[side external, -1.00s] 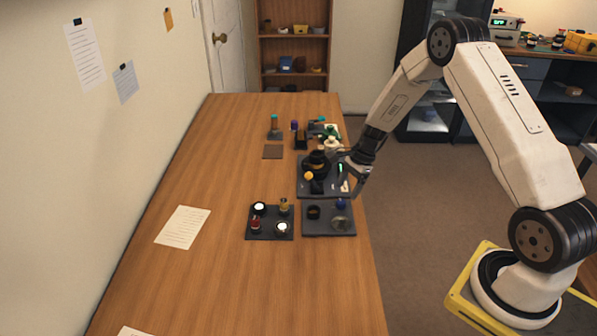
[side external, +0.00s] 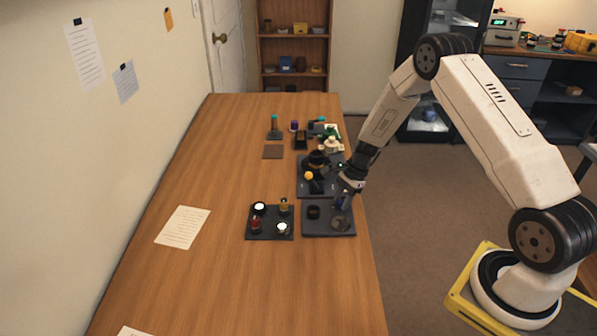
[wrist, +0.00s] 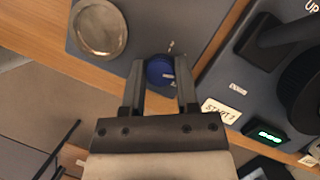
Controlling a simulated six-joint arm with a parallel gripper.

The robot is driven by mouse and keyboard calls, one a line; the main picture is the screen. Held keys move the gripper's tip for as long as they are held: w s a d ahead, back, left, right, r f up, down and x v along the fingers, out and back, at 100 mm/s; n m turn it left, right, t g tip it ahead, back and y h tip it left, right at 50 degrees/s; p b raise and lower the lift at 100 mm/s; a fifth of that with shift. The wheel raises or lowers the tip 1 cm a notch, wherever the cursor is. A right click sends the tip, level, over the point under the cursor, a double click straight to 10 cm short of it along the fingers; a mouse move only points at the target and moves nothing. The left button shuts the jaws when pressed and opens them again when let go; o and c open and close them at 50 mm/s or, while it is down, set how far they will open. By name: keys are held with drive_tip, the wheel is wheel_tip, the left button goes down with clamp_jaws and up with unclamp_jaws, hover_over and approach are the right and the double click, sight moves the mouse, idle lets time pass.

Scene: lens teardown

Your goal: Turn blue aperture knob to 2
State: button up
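The blue aperture knob (wrist: 160,71) sits on a dark plate (wrist: 200,22) and shows in the wrist view between my two fingertips. My gripper (wrist: 160,68) is open, with one finger on each side of the knob and narrow gaps that seem to separate them. Small pale marks lie on the plate just beyond the knob, too small to read, so its setting cannot be told. In the side view my gripper (side external: 345,198) is low over the front dark plate (side external: 328,231), and largely covers the knob.
A round glass-like disc (wrist: 99,28) in a metal rim lies left of the knob. Right of it is another dark panel with a white label (wrist: 222,111) and a lit green display (wrist: 266,135). A small tray (side external: 262,237) with several parts stands left of the front plate.

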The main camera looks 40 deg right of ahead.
clamp_jaws()
drive_tip(key=shift+n, duration=0.3)
drive_tip(key=shift+w+n+g, duration=0.1)
drive_tip(key=shift+n+g, duration=0.5)
drive_tip(key=shift+n, duration=0.6)
drive_tip(key=n+g, duration=0.1)
drive_tip(key=n, duration=0.3)
drive_tip(key=shift+n+g, duration=0.3)
drive_tip(key=shift+g, duration=0.1)
drive_tip(key=n+g+h, duration=0.1)
drive_tip(key=n, duration=0.2)
drive_tip(key=n+h, duration=0.1)
drive_tip(key=n, duration=0.2)
drive_tip(key=shift+w+n+g, duration=0.1)
drive_tip(key=shift+n+g, duration=0.3)
drive_tip(key=o, duration=0.9)
unclamp_jaws()
drive_tip(key=shift+o, duration=0.2)
drive_tip(key=shift+r, duration=0.1)
